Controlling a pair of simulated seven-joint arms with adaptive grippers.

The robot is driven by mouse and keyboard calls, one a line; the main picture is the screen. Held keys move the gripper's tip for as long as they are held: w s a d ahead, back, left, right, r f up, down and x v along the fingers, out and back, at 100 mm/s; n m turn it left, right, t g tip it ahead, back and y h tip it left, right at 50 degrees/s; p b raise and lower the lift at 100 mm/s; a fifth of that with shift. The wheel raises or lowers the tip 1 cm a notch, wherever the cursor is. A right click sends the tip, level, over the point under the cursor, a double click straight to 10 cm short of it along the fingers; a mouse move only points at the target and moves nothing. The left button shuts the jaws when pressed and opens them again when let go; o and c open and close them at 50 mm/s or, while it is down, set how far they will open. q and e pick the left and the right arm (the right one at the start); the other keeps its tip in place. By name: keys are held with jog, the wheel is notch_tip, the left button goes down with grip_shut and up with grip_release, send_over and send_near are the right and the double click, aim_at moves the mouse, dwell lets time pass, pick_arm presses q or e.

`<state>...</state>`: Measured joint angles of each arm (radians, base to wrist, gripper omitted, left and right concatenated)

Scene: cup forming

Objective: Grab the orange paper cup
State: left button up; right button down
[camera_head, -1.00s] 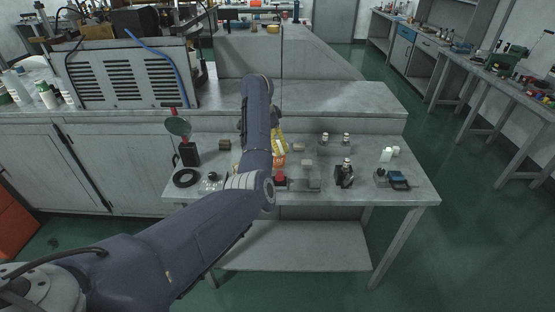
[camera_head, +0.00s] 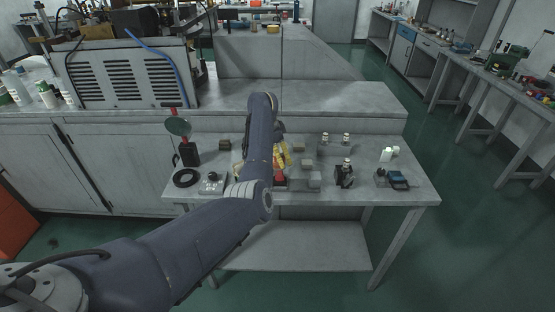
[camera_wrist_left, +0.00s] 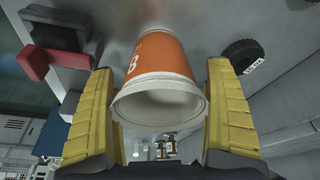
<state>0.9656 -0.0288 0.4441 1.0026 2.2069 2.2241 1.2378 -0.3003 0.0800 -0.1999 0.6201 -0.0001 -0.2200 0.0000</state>
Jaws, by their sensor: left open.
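The orange paper cup (camera_wrist_left: 163,58) shows in the left wrist view. It has a white rim, and its open mouth faces the camera. My left gripper (camera_wrist_left: 157,75) is open, with one yellow finger on each side of the cup. Gaps show beside the cup, more clearly on the right. In the head view the left gripper (camera_head: 284,157) is over the middle of the small table, partly behind my own arm. The cup is mostly hidden there. My right gripper is not in view.
The table (camera_head: 410,194) also holds a black ring (camera_head: 186,178), a magnifier stand (camera_head: 190,155), a small scale (camera_head: 212,184), a black bottle holder (camera_head: 345,176) and a blue-topped device (camera_head: 398,180). A red part (camera_wrist_left: 36,62) shows left of the cup in the wrist view.

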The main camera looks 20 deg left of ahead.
pick_arm(q)
jog(key=shift+c, duration=0.5)
jog(key=c, duration=0.9)
jog(key=shift+r, duration=0.15)
notch_tip(320, 180, up, 20)
jog(key=shift+f, duration=0.2)
